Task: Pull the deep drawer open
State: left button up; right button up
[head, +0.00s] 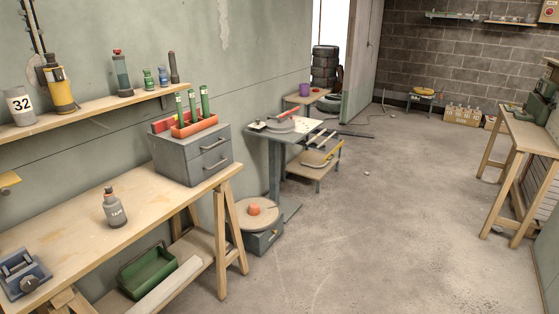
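A small grey drawer cabinet (170,158) stands at the far end of the wooden workbench (150,200), against the green wall. Its front faces right and has two drawers, an upper drawer (222,137) and a lower drawer (224,160), each with a bar handle. Both drawers look shut. I cannot tell for certain from here which one is the deep drawer. An orange tray (196,127) with several green tubes upright in it sits on top of the cabinet. Neither of my grippers is in view.
A grey bottle (115,210) and a blue-grey device (24,274) stand on the bench. A green tote (148,270) is on its lower shelf. A reel on a grey base (262,241) and a grey stand (275,165) are beyond the bench. The concrete floor (370,220) is largely clear.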

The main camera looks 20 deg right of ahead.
aim_at(201, 168)
jog(key=z, duration=0.25)
jog(key=i+l+z, duration=0.1)
jog(key=i, duration=0.4)
jog(key=i+l, duration=0.15)
jog(key=i, duration=0.35)
jog(key=z, duration=0.05)
